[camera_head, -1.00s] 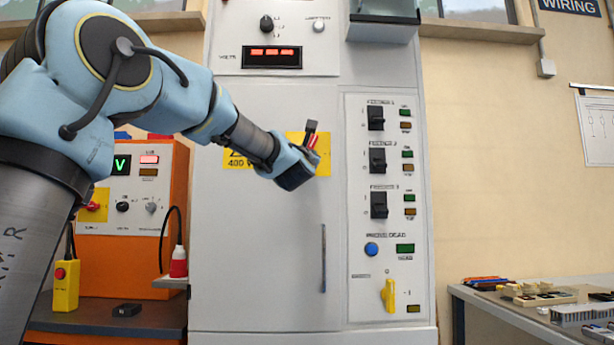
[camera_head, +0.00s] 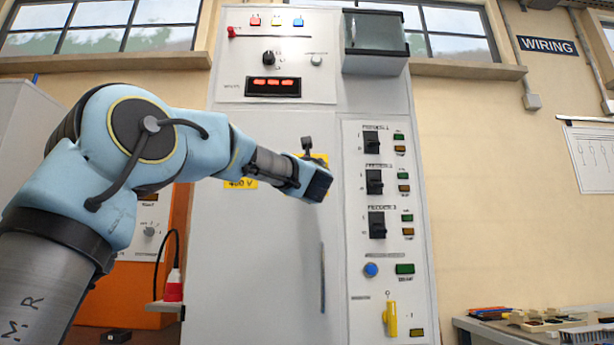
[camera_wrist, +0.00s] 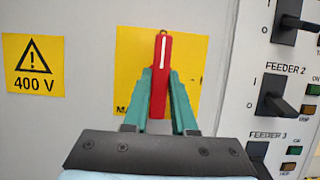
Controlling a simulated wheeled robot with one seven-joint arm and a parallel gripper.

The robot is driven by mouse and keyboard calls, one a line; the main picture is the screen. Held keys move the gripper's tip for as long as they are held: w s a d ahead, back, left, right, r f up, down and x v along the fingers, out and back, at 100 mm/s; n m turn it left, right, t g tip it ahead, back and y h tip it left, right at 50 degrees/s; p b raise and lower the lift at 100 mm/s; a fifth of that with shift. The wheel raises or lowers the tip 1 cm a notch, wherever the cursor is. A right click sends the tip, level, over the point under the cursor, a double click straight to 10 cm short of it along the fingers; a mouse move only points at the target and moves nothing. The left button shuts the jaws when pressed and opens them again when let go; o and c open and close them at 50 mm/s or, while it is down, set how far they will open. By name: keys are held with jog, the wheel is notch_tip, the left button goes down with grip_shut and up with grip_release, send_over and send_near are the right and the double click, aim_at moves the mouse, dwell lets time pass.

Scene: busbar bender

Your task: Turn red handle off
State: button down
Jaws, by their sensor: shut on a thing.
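The red handle (camera_wrist: 161,60) has a white line along it and stands close to upright in the wrist view, in front of a yellow plate (camera_wrist: 195,60) on the grey cabinet. My gripper (camera_wrist: 160,90) is shut on the handle, with one green finger on each side of its lower part. In the head view, my gripper (camera_head: 318,183) is at the cabinet front and hides the red handle. Only a bit of the yellow plate (camera_head: 321,158) shows behind it there.
A yellow 400 V warning label (camera_wrist: 35,66) is left of the handle. An orange cabinet (camera_head: 125,285) stands at the left. A workbench (camera_head: 470,328) is at lower right.

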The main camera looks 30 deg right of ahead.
jog(key=c, duration=0.7)
grip_release()
jog(key=b+v, duration=0.3)
jog(key=v, duration=0.7)
jog(key=shift+s+a+f, duration=0.15)
jog(key=shift+s+f, duration=0.05)
jog(key=shift+s, duration=0.1)
jog(key=shift+f, duration=0.1)
